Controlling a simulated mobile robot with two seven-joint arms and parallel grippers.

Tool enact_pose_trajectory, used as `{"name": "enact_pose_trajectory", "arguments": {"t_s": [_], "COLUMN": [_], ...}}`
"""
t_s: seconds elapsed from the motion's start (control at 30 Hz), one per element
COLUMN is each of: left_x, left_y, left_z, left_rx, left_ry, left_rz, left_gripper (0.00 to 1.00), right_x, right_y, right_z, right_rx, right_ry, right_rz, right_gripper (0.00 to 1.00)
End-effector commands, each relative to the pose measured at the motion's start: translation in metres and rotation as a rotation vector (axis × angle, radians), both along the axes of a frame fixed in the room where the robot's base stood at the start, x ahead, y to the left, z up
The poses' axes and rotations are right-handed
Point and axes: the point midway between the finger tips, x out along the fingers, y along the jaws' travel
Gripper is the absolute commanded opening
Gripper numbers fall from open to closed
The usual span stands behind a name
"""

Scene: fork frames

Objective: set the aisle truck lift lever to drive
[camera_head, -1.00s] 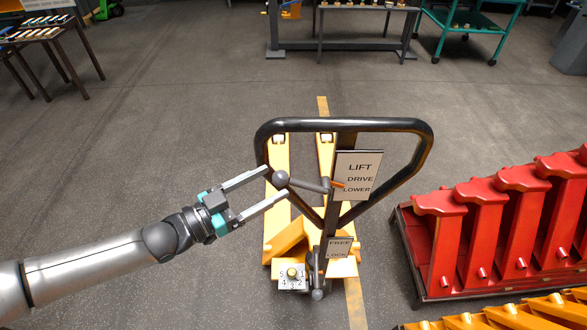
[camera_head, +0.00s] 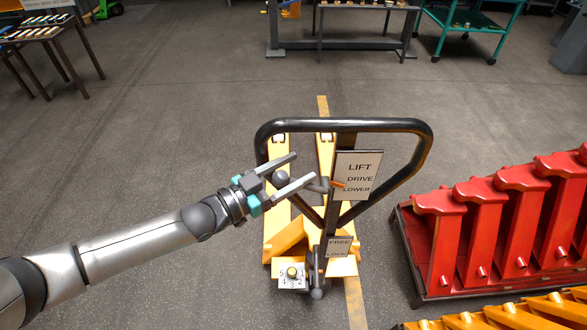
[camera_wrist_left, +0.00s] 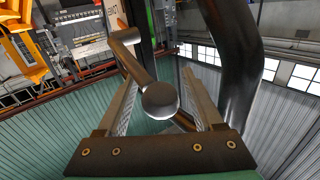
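The yellow aisle truck (camera_head: 284,238) stands ahead with a black loop handle (camera_head: 344,124). Its lift lever (camera_head: 318,185) is a grey rod with a round knob (camera_head: 281,178), pointing left from the handle post. A white plate (camera_head: 359,164) reads LIFT, DRIVE, LOWER from top to bottom. An orange pointer (camera_head: 338,185) lies at its left edge, around DRIVE and LOWER; I cannot tell which it marks. My left gripper (camera_head: 304,166) is open, with its fingers on either side of the knob. The left wrist view shows the knob (camera_wrist_left: 160,100) between the fingers, without clear contact.
A FREE/LOCK plate (camera_head: 340,248) and a numbered dial (camera_head: 293,276) sit lower on the truck. A rack of red parts (camera_head: 520,225) stands close on the right, with yellow parts (camera_head: 510,314) in front.

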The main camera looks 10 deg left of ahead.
Motion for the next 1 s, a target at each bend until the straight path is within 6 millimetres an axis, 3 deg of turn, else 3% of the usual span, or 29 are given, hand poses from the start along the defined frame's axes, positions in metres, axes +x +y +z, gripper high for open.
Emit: {"name": "enact_pose_trajectory", "arguments": {"t_s": [0.07, 0.57, 1.0], "left_x": [-0.0001, 0.0000, 0.0002], "left_y": [0.0002, 0.0009, 0.0015], "left_z": [0.0001, -0.0003, -0.0009], "left_rx": [0.000, 0.002, 0.006], "left_ry": [0.000, -0.001, 0.000], "left_rz": [0.000, 0.001, 0.002], "left_gripper": [0.58, 0.02, 0.00], "right_x": [0.0001, 0.0003, 0.0003], "right_y": [0.0009, 0.0016, 0.0015], "right_z": [0.0000, 0.0000, -0.0001], "right_rx": [0.001, 0.002, 0.002], "right_ry": [0.000, -0.001, -0.001], "right_rz": [0.000, 0.000, 0.000], "right_gripper": [0.73, 0.73, 0.73]}}
